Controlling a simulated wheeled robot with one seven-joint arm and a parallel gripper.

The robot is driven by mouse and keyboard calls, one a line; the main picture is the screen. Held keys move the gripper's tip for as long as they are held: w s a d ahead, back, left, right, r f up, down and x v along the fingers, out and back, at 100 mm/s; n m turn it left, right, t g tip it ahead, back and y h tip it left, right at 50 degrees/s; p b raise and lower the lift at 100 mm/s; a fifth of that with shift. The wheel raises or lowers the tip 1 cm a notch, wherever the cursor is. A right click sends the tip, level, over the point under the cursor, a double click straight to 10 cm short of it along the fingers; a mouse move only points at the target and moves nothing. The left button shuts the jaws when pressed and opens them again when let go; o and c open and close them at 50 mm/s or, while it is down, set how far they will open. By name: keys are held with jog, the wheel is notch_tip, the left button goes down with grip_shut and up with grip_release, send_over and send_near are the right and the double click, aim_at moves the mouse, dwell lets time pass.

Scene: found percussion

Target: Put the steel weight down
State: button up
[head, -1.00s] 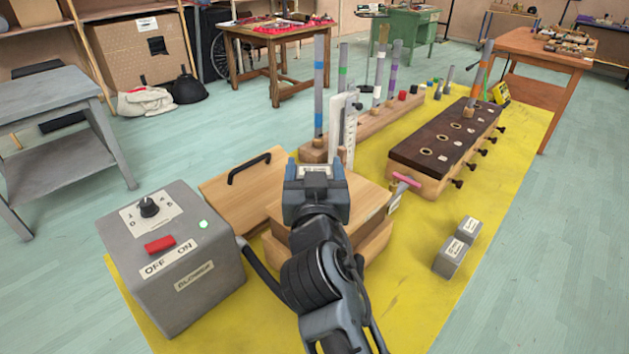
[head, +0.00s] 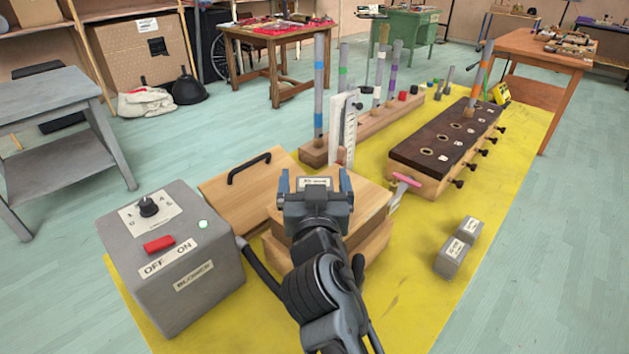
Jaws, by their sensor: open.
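A grey steel weight with a white label (head: 314,184) sits between the fingers of my gripper (head: 315,182), over the top of the wooden box (head: 363,205). My gripper is open, with its blue-grey fingers standing to either side of the weight. Most of the weight is hidden by my gripper, so I cannot see whether its underside touches the box top. Two more grey labelled weights, a larger one (head: 450,258) and a smaller one (head: 468,229), stand on the yellow mat (head: 400,290) at the right.
A grey blower box (head: 175,265) stands at the left, its hose running toward the wooden box. A wooden board with a black handle (head: 245,190) lies behind. A dark-topped wooden chest (head: 440,150) and a rack of upright pipes (head: 375,130) stand farther back.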

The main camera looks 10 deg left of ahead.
jog(key=shift+r, duration=0.1)
jog(key=s+d+b, duration=0.1)
jog(key=s+b, duration=0.1)
jog(key=s, duration=1)
jog(key=shift+d, duration=0.25)
jog(key=s+d+f+n+g+y, duration=0.1)
jog(key=s+d+f+n+g, duration=0.15)
jog(key=s+d+f, duration=1.2)
jog(key=s+d+r+m+h, duration=0.1)
jog(key=s+d+r, duration=0.1)
jog(key=s, duration=0.5)
jog(key=s+d+r+m+h, duration=0.1)
jog(key=s+d+r, duration=0.2)
jog(key=s, duration=0.4)
jog(key=s+d+r+m+h, duration=0.1)
jog(key=s+d+r+m, duration=0.1)
jog(key=s+d, duration=0.3)
jog(key=shift+v, duration=1.1)
jog(key=shift+w+d, duration=0.1)
